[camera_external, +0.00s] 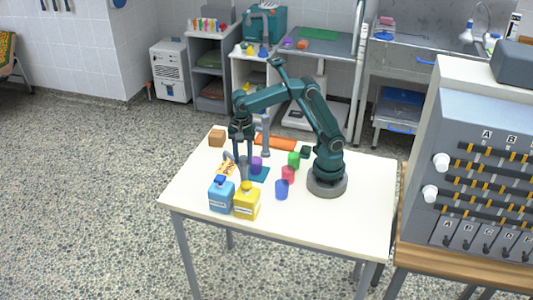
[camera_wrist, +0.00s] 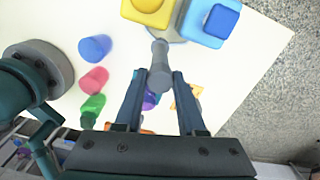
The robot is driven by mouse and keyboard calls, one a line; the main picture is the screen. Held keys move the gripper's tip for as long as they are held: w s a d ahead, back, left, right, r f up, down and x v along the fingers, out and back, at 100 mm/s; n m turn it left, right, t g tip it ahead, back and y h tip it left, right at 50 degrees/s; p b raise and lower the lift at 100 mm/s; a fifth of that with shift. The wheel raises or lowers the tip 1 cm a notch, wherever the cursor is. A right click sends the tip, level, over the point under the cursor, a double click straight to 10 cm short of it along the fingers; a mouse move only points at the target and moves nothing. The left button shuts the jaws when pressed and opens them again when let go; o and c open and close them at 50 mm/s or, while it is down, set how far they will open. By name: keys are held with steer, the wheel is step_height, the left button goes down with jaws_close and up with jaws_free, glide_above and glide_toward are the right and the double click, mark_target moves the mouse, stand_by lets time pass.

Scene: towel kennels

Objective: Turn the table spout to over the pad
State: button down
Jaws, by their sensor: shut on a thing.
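The grey table spout (camera_external: 244,172) is a thin bent tube standing near the table's left side, just behind two bottles. In the wrist view the spout (camera_wrist: 160,66) lies between my fingertips. My gripper (camera_external: 239,154), also in the wrist view (camera_wrist: 158,80), points down and is shut on the spout. The dark teal pad (camera_external: 261,175) lies flat on the table to the right of the spout, with a purple piece (camera_external: 256,163) at its back left. The wrist view hides most of the pad behind my fingers, and the spout's outlet is unclear.
A blue bottle (camera_external: 221,197) and a yellow bottle (camera_external: 247,203) stand close in front. Blue (camera_external: 282,189), red (camera_external: 288,175) and green (camera_external: 294,159) pieces stand right of the pad. A brown block (camera_external: 217,138) sits at the back left. The table's front right is clear.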

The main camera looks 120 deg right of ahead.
steer(key=m, duration=0.5)
steer(key=shift+m, duration=0.3)
steer(key=m, duration=0.5)
steer(key=shift+r+m, duration=0.1)
steer(key=shift+m, duration=0.2)
steer(key=c, duration=0.5)
jaws_free()
steer(key=shift+r, duration=2.5)
